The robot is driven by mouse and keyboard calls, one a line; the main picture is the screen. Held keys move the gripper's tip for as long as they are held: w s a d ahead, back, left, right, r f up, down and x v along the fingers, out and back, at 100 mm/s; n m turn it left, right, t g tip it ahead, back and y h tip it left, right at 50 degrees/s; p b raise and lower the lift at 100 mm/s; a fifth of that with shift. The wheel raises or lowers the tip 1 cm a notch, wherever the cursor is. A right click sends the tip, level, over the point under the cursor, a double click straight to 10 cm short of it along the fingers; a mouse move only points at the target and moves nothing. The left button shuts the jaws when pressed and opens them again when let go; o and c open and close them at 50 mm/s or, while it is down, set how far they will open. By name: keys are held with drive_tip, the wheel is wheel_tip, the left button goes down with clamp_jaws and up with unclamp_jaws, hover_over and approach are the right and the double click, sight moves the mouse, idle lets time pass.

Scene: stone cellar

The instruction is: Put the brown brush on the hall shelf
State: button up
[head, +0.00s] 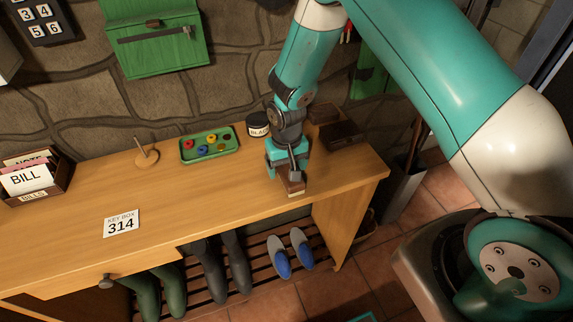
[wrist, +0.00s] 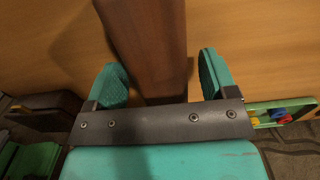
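The brown brush (head: 293,186) is on the wooden table (head: 160,205) near its front right edge, with a pale strip along its lower side. In the wrist view the brush (wrist: 150,40) runs between the two teal fingers. My gripper (wrist: 165,80) is open around it, with a narrow gap on each side. In the head view my gripper (head: 287,165) points down and hides part of the brush. I cannot tell which surface is the hall shelf; a slatted rack (head: 255,268) with footwear sits low under the table.
A green tray (head: 209,154) with coloured pieces, a dark jar (head: 257,125) and dark brown boxes (head: 339,134) stand behind my gripper. The table's middle is mostly clear.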

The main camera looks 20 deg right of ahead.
wheel_tip(320, 180, up, 12)
drive_tip(key=b, duration=0.3)
drive_tip(key=s+a+r+n+y, duration=0.2)
drive_tip(key=s+r, duration=0.6)
drive_tip(key=s, duration=0.4)
drive_tip(key=s+a+r+n+y, duration=0.2)
drive_tip(key=s+r+n, duration=0.3)
drive_tip(key=s+r, duration=0.3)
drive_tip(key=s, duration=0.4)
drive_tip(key=shift+s+r, duration=0.2)
drive_tip(key=shift+r, duration=0.2)
drive_tip(key=shift+d, duration=0.1)
